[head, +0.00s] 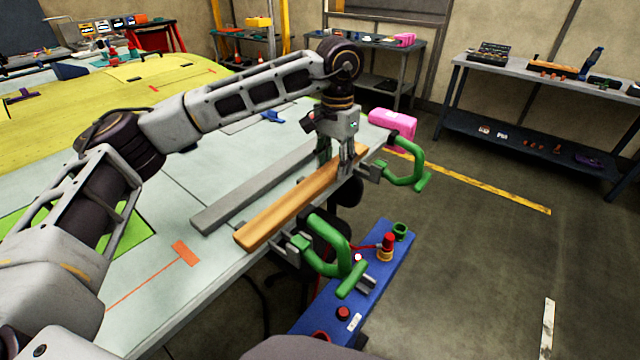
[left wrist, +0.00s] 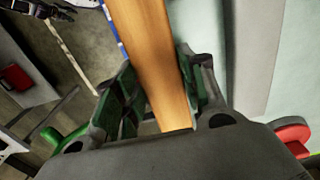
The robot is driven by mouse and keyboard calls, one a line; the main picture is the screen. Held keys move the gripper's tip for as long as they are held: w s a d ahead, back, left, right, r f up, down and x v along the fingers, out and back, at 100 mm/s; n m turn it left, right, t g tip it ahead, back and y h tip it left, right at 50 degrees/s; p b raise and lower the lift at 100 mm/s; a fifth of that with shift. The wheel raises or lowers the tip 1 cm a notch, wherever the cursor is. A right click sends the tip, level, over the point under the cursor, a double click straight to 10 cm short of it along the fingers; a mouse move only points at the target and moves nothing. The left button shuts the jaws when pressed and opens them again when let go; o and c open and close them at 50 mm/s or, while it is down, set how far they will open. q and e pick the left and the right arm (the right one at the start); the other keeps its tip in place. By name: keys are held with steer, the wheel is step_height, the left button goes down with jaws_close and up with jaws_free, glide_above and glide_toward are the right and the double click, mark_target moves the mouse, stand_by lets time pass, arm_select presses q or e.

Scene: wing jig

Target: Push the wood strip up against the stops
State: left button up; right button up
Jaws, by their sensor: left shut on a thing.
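The wood strip (head: 280,210) is a long orange-brown bar lying along the front edge of the pale table. A grey bar (head: 250,190) lies parallel behind it, with a gap between them. I cannot tell for sure which parts are the stops. My left gripper (head: 345,165) is at the far end of the strip, pointing down, with its fingers shut on it. In the left wrist view the strip (left wrist: 150,50) runs between the green-padded fingers (left wrist: 157,75). The fingers hide part of the strip's far end. My right gripper is not seen.
Two green-handled clamps (head: 335,255) (head: 408,165) sit at the table edge beside the strip. A blue panel (head: 375,275) with buttons stands in front. A pink case (head: 393,125) is beyond the far end. An orange mark (head: 186,253) lies on the table.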

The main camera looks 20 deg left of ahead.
arm_select(q)
steer(key=shift+w+a, duration=0.15)
steer(key=shift+a, duration=0.25)
stand_by(0.5)
steer(key=o, duration=0.9)
steer(key=shift+c, duration=0.2)
steer(key=shift+r, duration=0.15)
steer(key=shift+r+p, duration=2.05)
steer(key=shift+r, duration=1.3)
steer(key=shift+r, duration=0.1)
step_height(320, 180, up, 9)
steer(key=p, duration=0.9)
steer(key=shift+r+p, duration=0.5)
